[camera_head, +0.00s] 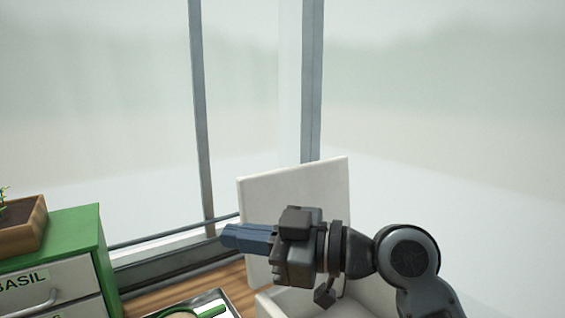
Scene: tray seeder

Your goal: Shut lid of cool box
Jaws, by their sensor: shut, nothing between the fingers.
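The cool box (268,305) is white and stands at the bottom centre, cut off by the picture's lower edge. Its white lid (295,187) stands open, raised at the back. My gripper (226,237) is shut and empty, with its blue fingers pointing left. It is in front of the lid in the picture and past the lid's left edge. My gripper and arm hide the lower part of the lid and much of the box. I cannot tell whether the gripper touches the lid.
A metal tray (236,299) with a green-handled item lies left of the box on a wooden surface (228,277). A green cabinet (75,232) with a drawer labelled BASIL stands at the left, bearing a wooden planter (22,236). Glass panes with grey frames (202,120) stand behind.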

